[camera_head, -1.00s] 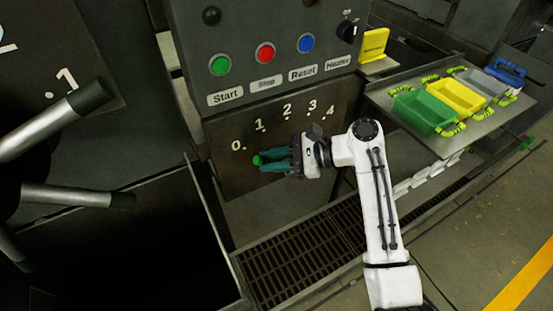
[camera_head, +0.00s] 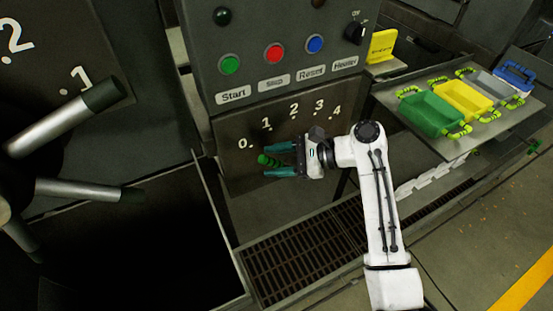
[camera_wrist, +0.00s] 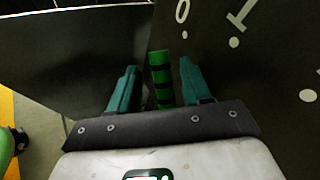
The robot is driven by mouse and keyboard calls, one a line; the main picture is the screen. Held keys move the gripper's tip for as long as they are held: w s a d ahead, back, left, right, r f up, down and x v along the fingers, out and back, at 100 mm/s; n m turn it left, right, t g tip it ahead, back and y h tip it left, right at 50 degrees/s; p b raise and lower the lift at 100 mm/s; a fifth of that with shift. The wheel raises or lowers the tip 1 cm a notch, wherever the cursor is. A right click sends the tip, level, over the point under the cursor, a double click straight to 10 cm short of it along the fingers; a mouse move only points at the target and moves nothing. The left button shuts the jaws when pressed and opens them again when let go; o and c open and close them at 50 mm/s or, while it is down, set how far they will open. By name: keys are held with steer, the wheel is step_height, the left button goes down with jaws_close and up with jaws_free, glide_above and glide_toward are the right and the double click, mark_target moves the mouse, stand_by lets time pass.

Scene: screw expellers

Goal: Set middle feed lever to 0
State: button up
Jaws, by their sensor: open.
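The middle feed lever has a green grip with dark bands; it shows in the head view (camera_head: 265,160) and the wrist view (camera_wrist: 161,75). Its end lies just below and right of the 0 dot on the dark scale panel (camera_head: 235,172). My gripper (camera_head: 268,161) is open, with one teal finger on each side of the grip. The lever's base is hidden behind my gripper.
A control box (camera_head: 225,85) with coloured buttons hangs just above the scale. Large metal bars (camera_head: 60,125) stick out at the left by another numbered plate. A tray (camera_head: 400,105) with coloured bins stands at the right. A floor grate (camera_head: 285,268) lies below.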

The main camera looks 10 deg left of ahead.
steer(key=b+v, duration=0.1)
steer(key=v, duration=0.9)
steer(key=shift+d, duration=0.35)
steer(key=shift+r, duration=0.1)
steer(key=s+d+f+n+t+h, duration=0.1)
steer(key=s+d+f+n+h, duration=0.3)
steer(key=s+f, duration=0.45)
steer(key=s+d+f+n+t+h, duration=0.1)
steer(key=s+d+f+h, duration=0.2)
steer(key=s+d+f, duration=0.55)
steer(key=s+d+f+n+h, duration=0.1)
steer(key=s+d+n+h, duration=0.2)
steer(key=s, duration=0.6)
steer(key=s+d+f+n+g+h, duration=0.1)
steer(key=s+d+n+h, duration=0.3)
steer(key=s+d, duration=0.3)
steer(key=s, duration=0.2)
steer(key=shift+s+d, duration=0.25)
steer(key=shift+s, duration=0.15)
steer(key=shift+f, duration=0.15)
